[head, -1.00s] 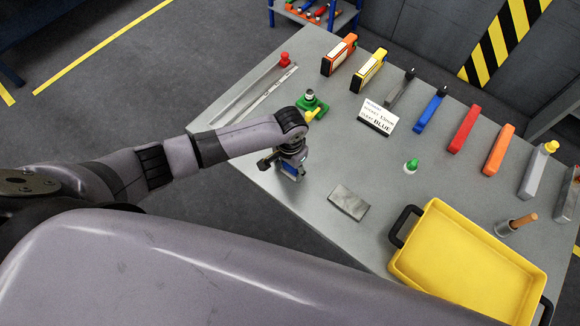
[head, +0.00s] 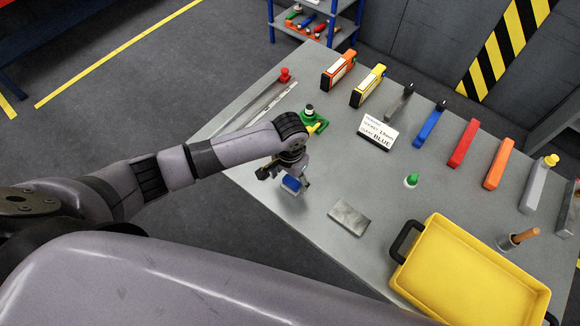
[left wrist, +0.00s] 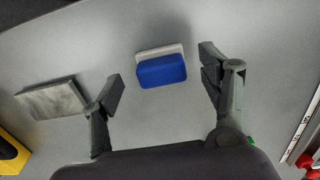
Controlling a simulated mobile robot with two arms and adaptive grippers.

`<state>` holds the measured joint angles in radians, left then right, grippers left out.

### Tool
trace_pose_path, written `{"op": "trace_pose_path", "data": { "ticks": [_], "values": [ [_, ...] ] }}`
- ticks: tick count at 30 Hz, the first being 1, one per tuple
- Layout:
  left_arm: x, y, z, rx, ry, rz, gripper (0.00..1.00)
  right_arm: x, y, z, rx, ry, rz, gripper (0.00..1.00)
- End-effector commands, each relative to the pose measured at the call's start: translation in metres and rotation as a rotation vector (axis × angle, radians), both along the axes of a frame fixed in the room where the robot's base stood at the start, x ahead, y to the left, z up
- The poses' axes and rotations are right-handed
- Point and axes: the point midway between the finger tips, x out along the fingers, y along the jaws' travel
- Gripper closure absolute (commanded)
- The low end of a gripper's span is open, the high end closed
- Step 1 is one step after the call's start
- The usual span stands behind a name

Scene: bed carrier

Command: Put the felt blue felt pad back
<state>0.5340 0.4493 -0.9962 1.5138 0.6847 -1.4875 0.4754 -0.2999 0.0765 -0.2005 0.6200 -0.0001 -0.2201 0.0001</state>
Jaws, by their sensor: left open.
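The blue felt pad (head: 292,184) lies on the grey table under my left gripper. In the left wrist view the pad (left wrist: 162,71) shows a blue face with a pale layer along its far edge. My left gripper (head: 288,179) is open above it. In the left wrist view the two fingers of the gripper (left wrist: 163,88) stand apart, with the pad between and slightly beyond them, touching neither. My right gripper is not in view.
A grey metal block (head: 349,217) lies right of the pad. A green-based fixture (head: 313,121) stands behind my gripper. A card reading BLUE (head: 377,132), several coloured holders, a green-capped item (head: 411,180) and a yellow tray (head: 470,275) occupy the table's right.

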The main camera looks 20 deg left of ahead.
Motion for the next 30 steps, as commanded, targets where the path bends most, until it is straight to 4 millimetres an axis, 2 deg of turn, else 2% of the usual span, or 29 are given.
{"op": "trace_pose_path", "data": {
  "ticks": [6, 12, 18, 30],
  "values": [
    [0.001, 0.0, 0.048, -0.003, -0.004, 0.0, 0.31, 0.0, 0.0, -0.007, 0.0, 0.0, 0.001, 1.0],
    [0.001, -0.001, 0.078, -0.002, -0.002, 0.0, 0.31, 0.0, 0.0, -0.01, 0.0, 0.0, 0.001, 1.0],
    [0.0, 0.0, 0.088, -0.001, 0.0, 0.0, 0.31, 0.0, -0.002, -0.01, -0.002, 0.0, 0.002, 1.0],
    [0.0, 0.0, 0.088, 0.0, 0.0, 0.0, 0.31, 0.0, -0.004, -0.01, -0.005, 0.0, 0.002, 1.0]
  ]
}}
